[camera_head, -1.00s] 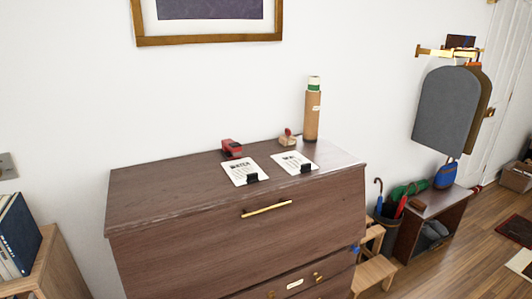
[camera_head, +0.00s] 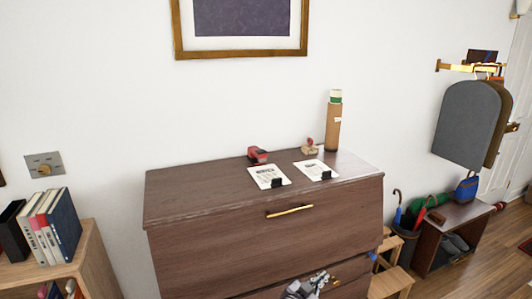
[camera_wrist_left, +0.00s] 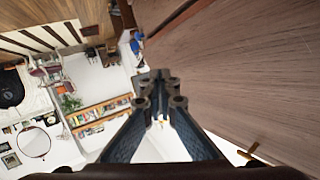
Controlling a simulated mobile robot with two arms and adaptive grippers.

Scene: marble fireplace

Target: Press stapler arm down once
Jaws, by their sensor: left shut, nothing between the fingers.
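A red stapler (camera_head: 257,155) sits on top of the dark wooden cabinet (camera_head: 190,190), toward the back and left of a wooden stamp. My left gripper (camera_head: 305,287) shows at the bottom edge of the head view, in front of the cabinet's lower drawers, well below and apart from the stapler. In the left wrist view my left gripper (camera_wrist_left: 158,82) has its fingers together with nothing between them. The stapler does not show in the wrist view. My right gripper is not in view.
Two white cards with black clips (camera_head: 269,177) lie in front of the stapler and a stamp (camera_head: 309,147). A cardboard tube (camera_head: 333,125) stands at the back right. The cabinet top's left half is clear. A bookshelf (camera_head: 90,262) stands left; a stool (camera_head: 392,282) stands right.

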